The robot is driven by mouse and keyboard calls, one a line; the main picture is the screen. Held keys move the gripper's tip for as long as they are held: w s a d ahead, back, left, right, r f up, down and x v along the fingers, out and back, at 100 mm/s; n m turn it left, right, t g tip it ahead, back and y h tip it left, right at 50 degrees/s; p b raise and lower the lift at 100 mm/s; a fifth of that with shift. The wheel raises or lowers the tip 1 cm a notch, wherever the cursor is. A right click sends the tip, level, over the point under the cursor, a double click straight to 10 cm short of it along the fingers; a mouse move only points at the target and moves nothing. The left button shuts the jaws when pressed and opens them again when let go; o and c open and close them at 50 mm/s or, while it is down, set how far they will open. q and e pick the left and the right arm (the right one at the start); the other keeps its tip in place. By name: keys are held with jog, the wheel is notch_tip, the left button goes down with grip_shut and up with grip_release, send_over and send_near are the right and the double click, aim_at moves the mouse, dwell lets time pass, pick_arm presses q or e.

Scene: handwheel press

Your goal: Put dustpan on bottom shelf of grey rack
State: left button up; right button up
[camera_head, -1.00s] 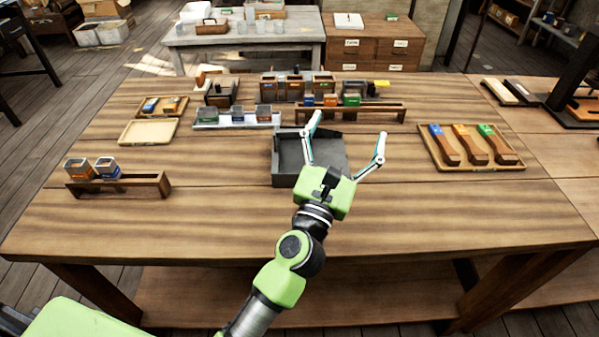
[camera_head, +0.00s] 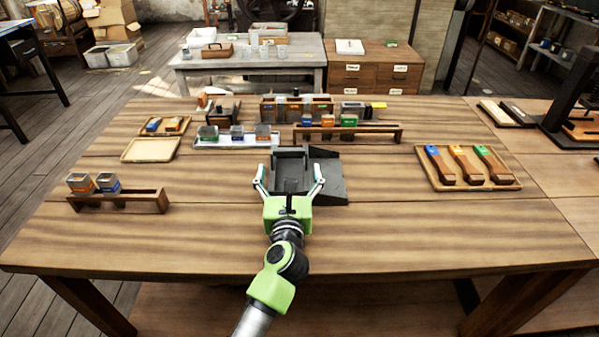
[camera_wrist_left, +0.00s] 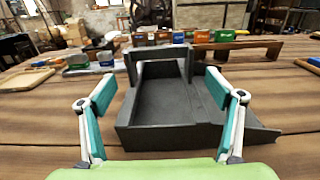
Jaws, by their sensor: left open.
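The dustpan (camera_head: 330,183) is a dark grey, shallow walled pan with a raised upright part, lying on the wooden table. It also shows in the left wrist view (camera_wrist_left: 175,105), straight ahead. My left gripper (camera_head: 290,180) is open at the dustpan's near left part, with fingers spread to either side of the raised part. In the left wrist view the gripper (camera_wrist_left: 163,105) has nothing between its pads that looks clamped; contact cannot be told. A grey shelf unit (camera_head: 552,50) stands far back right, cut by the frame edge; I cannot tell if it is the grey rack.
Behind the dustpan stand a wooden rack (camera_head: 365,133) and a white tray (camera_head: 250,142) with small boxes. A tray of colored-tipped wooden blocks (camera_head: 480,184) lies right. A low wooden holder (camera_head: 135,200) stands left. The table's front (camera_head: 430,240) is clear.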

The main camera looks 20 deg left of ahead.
aim_at(289, 154)
pick_arm(q)
jog(key=x, duration=0.5)
jog(key=shift+r+p, duration=0.25)
jog(key=shift+p, duration=0.05)
jog(key=shift+r, duration=0.15)
jog(key=c, duration=2)
